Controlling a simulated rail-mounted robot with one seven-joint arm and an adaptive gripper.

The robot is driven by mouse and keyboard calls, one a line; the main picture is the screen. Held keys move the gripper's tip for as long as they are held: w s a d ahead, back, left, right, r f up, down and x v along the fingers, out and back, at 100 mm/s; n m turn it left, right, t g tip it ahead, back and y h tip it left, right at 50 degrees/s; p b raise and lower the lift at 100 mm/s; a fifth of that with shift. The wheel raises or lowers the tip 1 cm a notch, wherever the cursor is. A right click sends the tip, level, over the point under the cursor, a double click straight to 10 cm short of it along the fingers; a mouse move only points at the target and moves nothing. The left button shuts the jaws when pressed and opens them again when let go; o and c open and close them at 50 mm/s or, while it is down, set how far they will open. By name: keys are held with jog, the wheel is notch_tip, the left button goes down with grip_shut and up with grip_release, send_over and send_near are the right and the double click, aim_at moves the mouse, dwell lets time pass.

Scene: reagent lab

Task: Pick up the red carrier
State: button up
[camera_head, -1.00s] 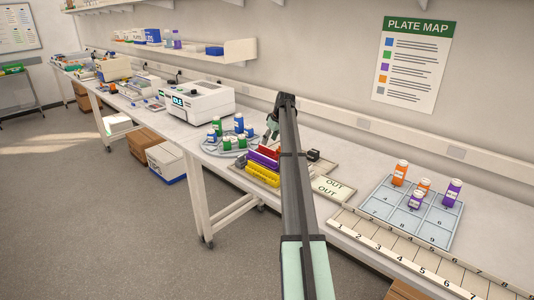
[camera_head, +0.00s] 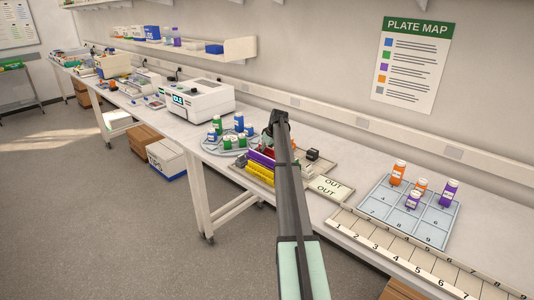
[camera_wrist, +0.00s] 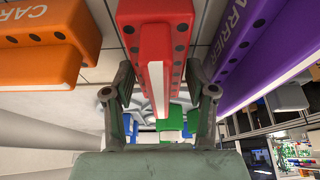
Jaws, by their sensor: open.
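The red carrier (camera_wrist: 155,32) is in the upper middle of the wrist view, with dark holes along its edges and a white strip facing the camera. My gripper (camera_wrist: 158,72) is open, with one finger on each side of the red carrier's near end. Gaps show between the fingers and the carrier, and I cannot tell whether either finger touches it. In the head view my arm covers most of the gripper and the rack area, and only a little of the red carrier shows.
An orange carrier (camera_wrist: 50,45) stands to the left of the red one and a purple carrier (camera_wrist: 268,50) close to the right in the wrist view. A yellow carrier (camera_head: 258,174) is at the front in the head view. Bottles on a round tray (camera_head: 212,148) stand beside the carriers.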

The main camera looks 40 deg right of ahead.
jog(key=c, duration=1)
jog(key=shift+r, duration=0.1)
